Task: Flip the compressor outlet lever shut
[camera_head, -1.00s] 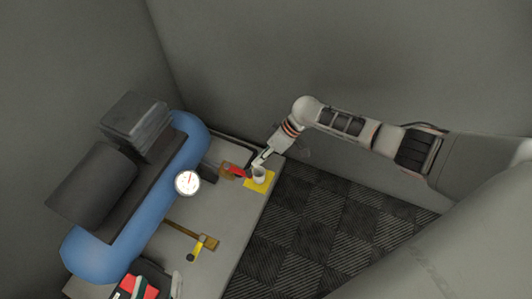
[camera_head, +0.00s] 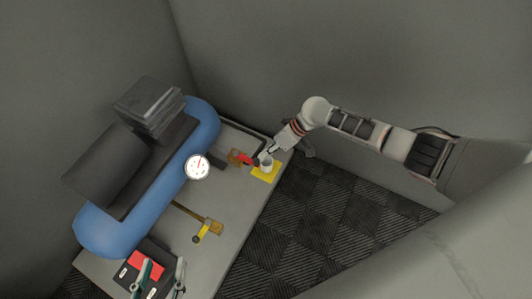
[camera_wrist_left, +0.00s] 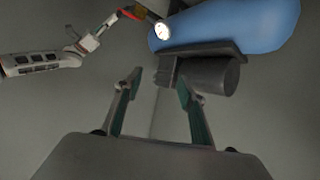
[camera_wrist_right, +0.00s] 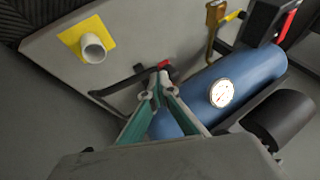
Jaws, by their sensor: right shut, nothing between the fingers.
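A red lever (camera_head: 245,158) sits on a brass fitting (camera_head: 234,156) beside the blue compressor tank (camera_head: 160,190). A second lever, yellow (camera_head: 201,233), sits on a brass valve (camera_head: 214,226) nearer the front. My right gripper (camera_head: 264,155) is shut and empty beside the red lever. In the right wrist view its fingertips (camera_wrist_right: 150,91) are close to the red lever (camera_wrist_right: 163,65); I cannot tell whether they touch. My left gripper (camera_head: 160,280) is open at the bottom of the head view, over a black and red box. Its spread fingers (camera_wrist_left: 158,90) hold nothing.
A white cup-like cylinder (camera_head: 266,165) stands on a yellow patch (camera_head: 265,173) close to my right gripper. A round gauge (camera_head: 197,167) faces up by the tank. The black and red box (camera_head: 146,265) is on the bench's front part. The bench top (camera_head: 235,200) between the levers is clear.

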